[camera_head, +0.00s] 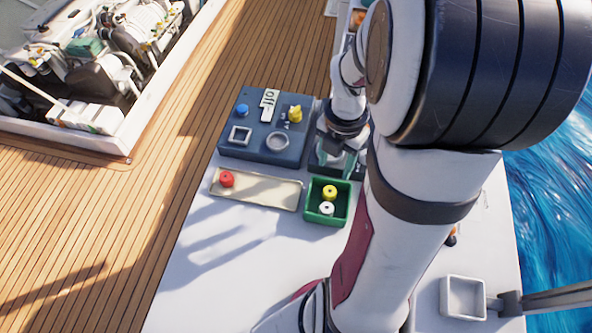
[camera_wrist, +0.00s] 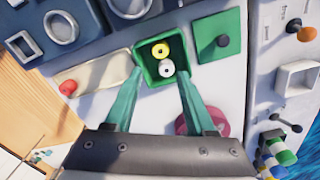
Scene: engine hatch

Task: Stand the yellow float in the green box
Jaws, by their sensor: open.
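The green box (camera_head: 312,212) stands on the white deck top and also shows in the wrist view (camera_wrist: 142,73). The yellow float (camera_head: 329,190) is inside it, at the far side, with its round holed end facing up; it appears upright in the wrist view (camera_wrist: 160,50). A white float (camera_head: 327,208) stands beside it in the same box and shows in the wrist view (camera_wrist: 167,68). My gripper (camera_wrist: 160,82) is open and empty, its two green fingers apart near the box's near corners.
A shallow beige tray (camera_head: 265,192) with a red float (camera_head: 227,179) lies left of the box. Behind is a blue-grey panel (camera_head: 245,152) with knobs and sockets. A green panel with a dark knob (camera_wrist: 222,41) is right of the box.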

